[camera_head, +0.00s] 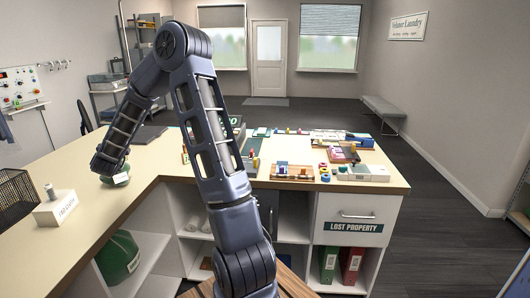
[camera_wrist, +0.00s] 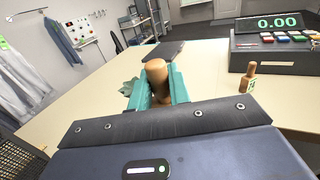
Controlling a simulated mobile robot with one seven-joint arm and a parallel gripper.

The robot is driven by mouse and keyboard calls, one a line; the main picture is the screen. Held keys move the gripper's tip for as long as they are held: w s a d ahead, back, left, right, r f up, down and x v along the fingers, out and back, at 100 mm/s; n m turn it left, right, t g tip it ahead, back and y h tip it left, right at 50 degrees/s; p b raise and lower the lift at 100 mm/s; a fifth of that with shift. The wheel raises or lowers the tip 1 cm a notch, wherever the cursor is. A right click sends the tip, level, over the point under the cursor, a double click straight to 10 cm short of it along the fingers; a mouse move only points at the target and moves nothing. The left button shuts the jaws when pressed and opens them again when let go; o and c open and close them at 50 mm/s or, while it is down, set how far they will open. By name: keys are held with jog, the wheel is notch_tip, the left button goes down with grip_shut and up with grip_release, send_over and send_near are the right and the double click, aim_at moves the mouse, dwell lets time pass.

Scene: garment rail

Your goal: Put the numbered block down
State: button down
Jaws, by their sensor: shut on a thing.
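My gripper (camera_wrist: 159,88) has teal fingers and is shut on a wooden piece with a rounded top (camera_wrist: 156,70). No number shows on this piece, so I cannot tell whether it is the numbered block. In the head view my gripper (camera_head: 116,178) is low over the left arm of the counter (camera_head: 85,222), partly hidden by my arm. I cannot tell whether the held piece touches the counter. A second wooden piece (camera_wrist: 250,78) with a small green-marked label stands upright to the right in the wrist view, in front of the till.
The till (camera_wrist: 275,50) reads 0.00. A dark flat pad (camera_head: 149,135) lies behind my gripper. Several small items crowd the counter's right part.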

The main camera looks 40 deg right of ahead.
jog(key=s+d+r+m+g+h, duration=0.1)
jog(key=d+r+m+g+h, duration=0.2)
jog(key=d, duration=1.4)
jog(key=d+r+m+g+h, duration=0.1)
jog(key=d+m+g+h, duration=0.3)
jog(key=d, duration=1.2)
jog(key=shift+t+h, duration=0.3)
jog(key=shift+h, duration=0.4)
jog(key=f, duration=2)
jog(key=shift+s+d, duration=0.15)
jog(key=shift+s, duration=0.05)
jog(key=shift+f, duration=0.2)
jog(key=c, duration=1.3)
grip_release()
